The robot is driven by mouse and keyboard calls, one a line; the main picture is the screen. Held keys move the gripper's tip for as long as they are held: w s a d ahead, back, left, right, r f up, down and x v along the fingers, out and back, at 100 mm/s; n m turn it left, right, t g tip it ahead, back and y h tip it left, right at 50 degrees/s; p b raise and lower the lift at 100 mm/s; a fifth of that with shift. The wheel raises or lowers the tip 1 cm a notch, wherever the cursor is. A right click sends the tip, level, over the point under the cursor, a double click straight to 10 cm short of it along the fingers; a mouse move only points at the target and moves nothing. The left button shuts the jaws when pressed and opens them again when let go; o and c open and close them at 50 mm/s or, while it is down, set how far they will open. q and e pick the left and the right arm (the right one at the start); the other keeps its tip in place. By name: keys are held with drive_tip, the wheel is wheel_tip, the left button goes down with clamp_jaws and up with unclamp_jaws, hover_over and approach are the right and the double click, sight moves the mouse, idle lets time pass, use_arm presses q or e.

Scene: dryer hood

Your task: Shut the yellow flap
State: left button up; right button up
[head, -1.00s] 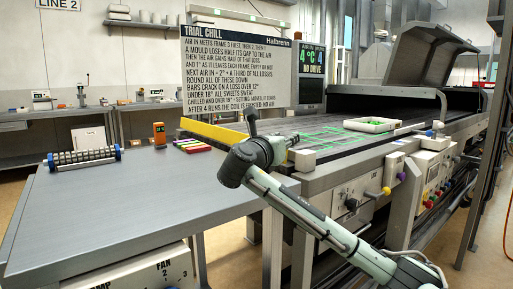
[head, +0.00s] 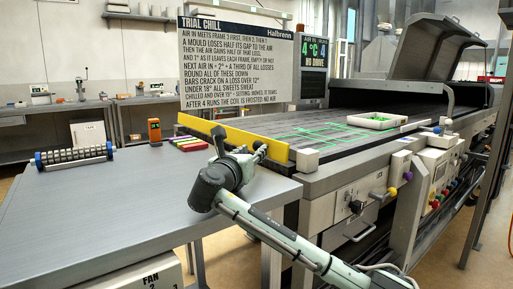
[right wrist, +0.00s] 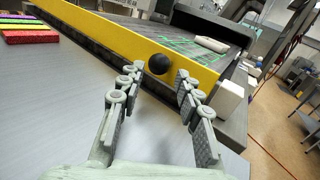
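The yellow flap (head: 235,138) is a long bar standing up along the belt's end, beside the grey table. In the right wrist view the flap (right wrist: 110,37) runs from upper left to right, with a round black knob (right wrist: 159,64) on its face. My right gripper (head: 240,145) is in front of the flap's right part in the head view. In the right wrist view its fingers (right wrist: 158,76) are spread and empty, with the knob seen between and beyond the tips. I cannot tell whether they touch the flap. My left gripper is not in view.
A white block (head: 304,160) sits at the flap's right end. A white tray (head: 370,121) rests on the belt. The table's front is clear.

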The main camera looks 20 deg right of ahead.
sight(256, 148)
drive_tip(key=x, duration=0.4)
drive_tip(key=shift+w, duration=0.15)
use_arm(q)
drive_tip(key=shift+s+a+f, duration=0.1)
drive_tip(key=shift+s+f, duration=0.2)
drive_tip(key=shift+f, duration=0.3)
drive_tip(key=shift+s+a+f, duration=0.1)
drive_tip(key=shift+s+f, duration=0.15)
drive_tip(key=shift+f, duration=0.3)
use_arm(e)
drive_tip(key=shift+w+d, duration=0.1)
drive_tip(key=shift+w, duration=0.05)
drive_tip(key=c, duration=0.7)
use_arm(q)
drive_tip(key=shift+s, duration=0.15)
use_arm(e)
clamp_jaws()
